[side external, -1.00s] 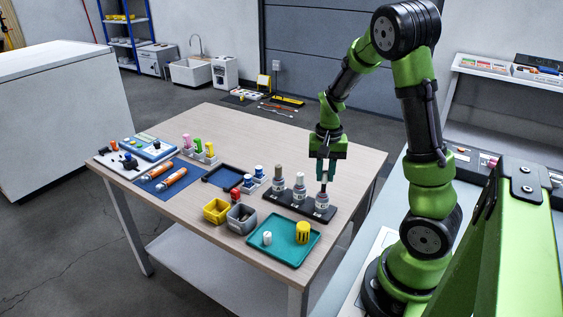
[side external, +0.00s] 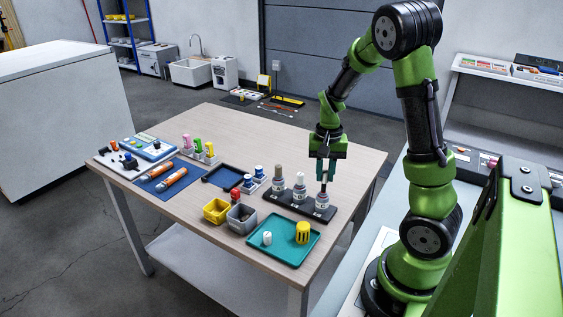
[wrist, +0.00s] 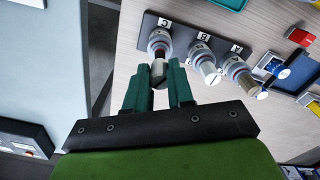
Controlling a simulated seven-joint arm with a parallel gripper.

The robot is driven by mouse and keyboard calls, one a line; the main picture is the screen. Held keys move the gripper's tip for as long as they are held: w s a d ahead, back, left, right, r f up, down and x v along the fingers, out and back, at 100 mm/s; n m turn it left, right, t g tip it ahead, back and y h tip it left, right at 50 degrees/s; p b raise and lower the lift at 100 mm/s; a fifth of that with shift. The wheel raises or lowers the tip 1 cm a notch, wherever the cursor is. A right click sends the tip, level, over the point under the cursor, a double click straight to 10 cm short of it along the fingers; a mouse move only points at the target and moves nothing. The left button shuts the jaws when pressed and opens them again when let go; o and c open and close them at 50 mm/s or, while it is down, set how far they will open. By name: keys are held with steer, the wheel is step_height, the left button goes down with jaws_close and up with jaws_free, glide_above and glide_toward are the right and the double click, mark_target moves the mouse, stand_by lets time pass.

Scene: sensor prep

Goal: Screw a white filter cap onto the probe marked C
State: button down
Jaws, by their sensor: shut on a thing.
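My gripper (wrist: 158,78) is shut on a small white filter cap (wrist: 158,72), mostly hidden between the teal fingers. In the wrist view the cap is in line with the dark tip of the probe marked C (wrist: 158,42), very close to it. I cannot tell whether its thread is engaged. In the side view my gripper (side external: 325,178) is above probe C (side external: 322,201), at the right end of the black rack (side external: 283,203). The middle probe (side external: 299,187) has a white top, and the left probe (side external: 278,175) a grey one. Another white cap (side external: 267,238) stands on the teal tray (side external: 283,253).
A yellow slotted part (side external: 303,232) stands on the teal tray. Yellow (side external: 216,211) and grey (side external: 241,219) bins are left of the rack. A dark blue tray (side external: 221,178) lies behind them. The table's back right is clear.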

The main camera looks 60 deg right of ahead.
steer(key=shift+f, duration=1.55)
stand_by(1.0)
steer(key=c, duration=0.7)
jaws_free()
steer(key=shift+o, duration=0.2)
steer(key=shift+r, duration=0.65)
steer(key=shift+r, duration=2.95)
